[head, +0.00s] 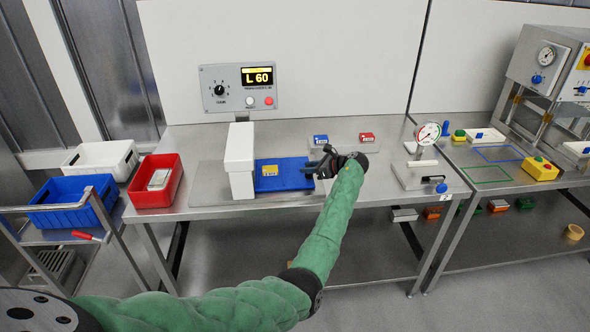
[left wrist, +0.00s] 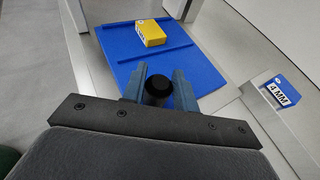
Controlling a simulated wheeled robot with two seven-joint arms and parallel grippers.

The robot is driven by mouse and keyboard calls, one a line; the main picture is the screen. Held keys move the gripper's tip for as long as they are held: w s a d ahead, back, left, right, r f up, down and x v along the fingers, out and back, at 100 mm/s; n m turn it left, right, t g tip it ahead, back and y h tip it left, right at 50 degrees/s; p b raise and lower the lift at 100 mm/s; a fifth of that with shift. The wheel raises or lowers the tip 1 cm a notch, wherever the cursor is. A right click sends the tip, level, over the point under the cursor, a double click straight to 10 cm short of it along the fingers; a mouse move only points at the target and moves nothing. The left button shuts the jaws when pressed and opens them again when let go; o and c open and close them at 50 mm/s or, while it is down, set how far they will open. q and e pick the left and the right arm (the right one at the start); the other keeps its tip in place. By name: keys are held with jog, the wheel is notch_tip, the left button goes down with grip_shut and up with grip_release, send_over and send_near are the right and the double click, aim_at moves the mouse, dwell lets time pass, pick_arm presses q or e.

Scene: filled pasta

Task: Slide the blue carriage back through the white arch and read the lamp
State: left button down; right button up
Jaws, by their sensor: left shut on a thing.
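The blue carriage (head: 292,175) lies on a steel plate just right of the white arch (head: 240,160), with its left end close against it. A yellow block (head: 270,171) sits on the carriage; it also shows in the left wrist view (left wrist: 152,32). My left gripper (head: 312,168) is at the carriage's right end. In the left wrist view its fingers (left wrist: 158,84) are shut around the carriage's black knob (left wrist: 158,91). A grey control box (head: 238,88) stands behind the arch, its display reading "L 60". It bears a red round part (head: 269,101); I cannot tell whether it is lit. My right gripper is out of view.
A blue block (head: 320,140) and a red block (head: 366,137) lie behind the carriage. A gauge fixture (head: 428,133) stands at right. A red bin (head: 157,182) is left of the arch; blue (head: 70,200) and white (head: 101,158) bins are farther left.

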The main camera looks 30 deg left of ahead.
pick_arm(q)
jog(key=shift+w+d, duration=0.3)
jog(key=shift+d, duration=0.2)
jog(key=shift+w+d, duration=0.3)
jog(key=shift+d, duration=0.2)
jog(key=shift+w+d, duration=0.15)
jog(key=shift+d, duration=0.1)
jog(key=shift+w+d, duration=0.1)
jog(key=shift+d, duration=0.15)
jog(key=c, duration=1.4)
grip_release()
jog(key=shift+w+d, duration=0.1)
jog(key=shift+o, duration=0.2)
jog(key=shift+w+d, duration=0.1)
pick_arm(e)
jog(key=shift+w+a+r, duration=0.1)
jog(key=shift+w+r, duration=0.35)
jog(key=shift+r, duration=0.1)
pick_arm(q)
jog(key=shift+b, duration=0.3)
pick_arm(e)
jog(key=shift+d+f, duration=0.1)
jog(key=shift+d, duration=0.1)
